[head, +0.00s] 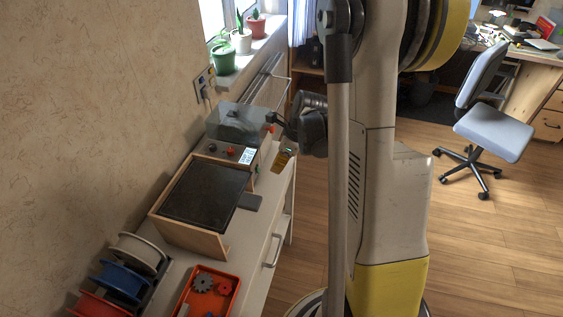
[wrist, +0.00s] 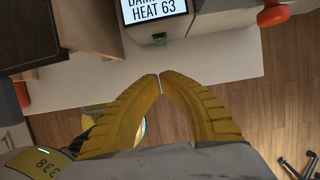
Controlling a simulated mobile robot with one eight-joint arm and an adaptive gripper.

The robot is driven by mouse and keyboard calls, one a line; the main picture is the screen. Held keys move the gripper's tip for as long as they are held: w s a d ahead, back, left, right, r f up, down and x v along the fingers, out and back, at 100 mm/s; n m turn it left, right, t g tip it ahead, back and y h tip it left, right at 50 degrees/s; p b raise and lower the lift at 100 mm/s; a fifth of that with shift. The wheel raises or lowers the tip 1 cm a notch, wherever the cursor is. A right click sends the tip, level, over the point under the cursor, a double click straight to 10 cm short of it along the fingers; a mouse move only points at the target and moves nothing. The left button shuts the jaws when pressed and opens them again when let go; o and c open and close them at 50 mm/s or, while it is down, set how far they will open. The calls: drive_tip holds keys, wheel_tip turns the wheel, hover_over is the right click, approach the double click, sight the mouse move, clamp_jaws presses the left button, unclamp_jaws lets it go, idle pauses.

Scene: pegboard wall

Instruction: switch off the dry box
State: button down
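The dry box (head: 233,124) stands on the bench by the wall, with a smoky clear lid and a front panel. A small dark switch with a green mark (wrist: 159,38) sits on the pale face just below the display. My gripper (wrist: 160,82) has its yellow fingers together at the tips, empty, below and apart from the switch. In the head view my gripper (head: 284,160) is right of the display, and its tips are too small to judge.
A dark-topped wooden box (head: 204,190) stands in front of the dry box. An orange tray (head: 228,300) with gears and several filament spools (head: 121,281) are nearer. Potted plants (head: 223,60) line the windowsill. Wooden floor is free right of the bench; an office chair (head: 492,130) stands beyond.

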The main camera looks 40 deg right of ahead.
sight(258, 169)
drive_tip(key=f, duration=0.1)
drive_tip(key=w+a+f+b, duration=0.1)
drive_tip(key=w+f, duration=0.1)
drive_tip(key=shift+w+a+f+b, duration=0.2)
drive_tip(key=shift+a+b, duration=0.1)
drive_tip(key=shift+a, duration=0.1)
drive_tip(key=shift+w+a+f, duration=0.2)
drive_tip(key=shift+w+a, duration=0.25)
drive_tip(key=shift+w, duration=0.1)
